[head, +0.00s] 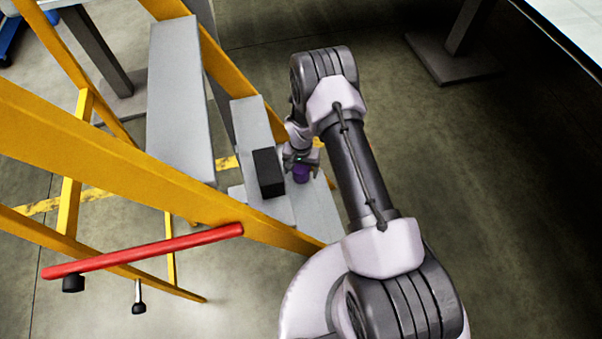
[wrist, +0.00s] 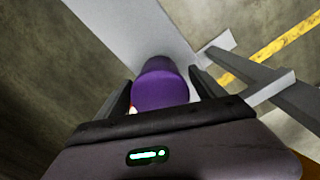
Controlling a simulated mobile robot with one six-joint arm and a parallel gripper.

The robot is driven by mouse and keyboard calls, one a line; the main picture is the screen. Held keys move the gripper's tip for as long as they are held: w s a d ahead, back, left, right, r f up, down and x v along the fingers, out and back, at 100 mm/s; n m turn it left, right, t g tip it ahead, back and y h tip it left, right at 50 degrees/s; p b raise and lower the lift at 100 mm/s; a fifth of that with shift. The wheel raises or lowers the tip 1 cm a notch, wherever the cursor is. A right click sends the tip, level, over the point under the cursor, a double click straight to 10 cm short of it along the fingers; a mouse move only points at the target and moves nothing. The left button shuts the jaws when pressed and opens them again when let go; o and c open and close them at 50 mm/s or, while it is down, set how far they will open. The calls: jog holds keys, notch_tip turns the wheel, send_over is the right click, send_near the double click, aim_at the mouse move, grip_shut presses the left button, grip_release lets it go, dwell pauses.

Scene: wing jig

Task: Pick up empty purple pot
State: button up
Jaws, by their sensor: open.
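The purple pot (head: 301,173) stands on a grey step of the yellow ladder in the head view, just below my gripper (head: 301,160). In the wrist view the purple pot (wrist: 160,86) lies between the two dark fingers of my gripper (wrist: 160,98). The fingers are apart, one on each side of the pot. I cannot tell whether either finger touches it. The pot's lower part is hidden behind the gripper body in the wrist view, and its inside cannot be seen clearly.
A black box (head: 268,172) stands close left of the pot on the steps. The yellow ladder (head: 120,150) with grey steps (head: 174,100) fills the left side. A red bar (head: 145,251) is at lower left. Open floor (head: 480,180) lies to the right.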

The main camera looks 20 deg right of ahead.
jog(key=shift+r, duration=0.15)
jog(key=shift+c, duration=0.7)
jog(key=c, duration=1.3)
